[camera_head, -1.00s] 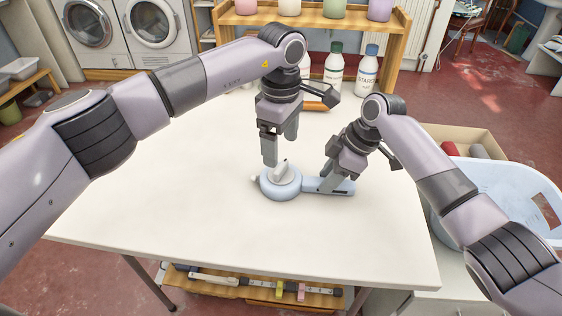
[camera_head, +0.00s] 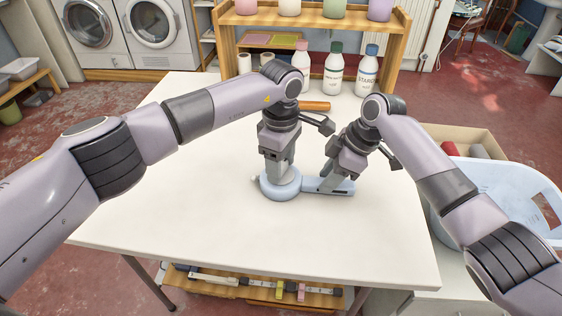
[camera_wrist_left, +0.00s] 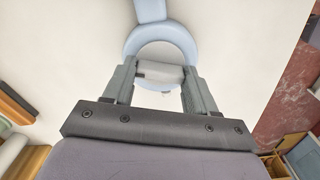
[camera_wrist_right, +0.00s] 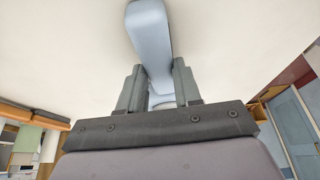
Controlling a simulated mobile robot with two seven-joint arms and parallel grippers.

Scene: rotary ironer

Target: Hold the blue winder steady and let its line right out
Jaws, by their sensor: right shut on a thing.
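The blue winder lies flat on the white table, with a round drum (camera_head: 280,192) at left and a straight handle (camera_head: 343,188) reaching right. My right gripper (camera_head: 327,182) is shut on the handle; the right wrist view also shows the handle (camera_wrist_right: 149,30) between its fingers. My left gripper (camera_head: 281,176) points down over the drum. In the left wrist view its open fingers stand on both sides of the pale grey winding key (camera_wrist_left: 160,74) on top of the drum (camera_wrist_left: 160,34). The head view hides the key behind the fingers. I see no line drawn out.
The white table (camera_head: 180,190) is clear left of and in front of the winder. Several bottles (camera_head: 334,72) and a wooden shelf (camera_head: 310,20) stand at the back. A pale blue basket (camera_head: 500,190) is at right, beyond the table edge.

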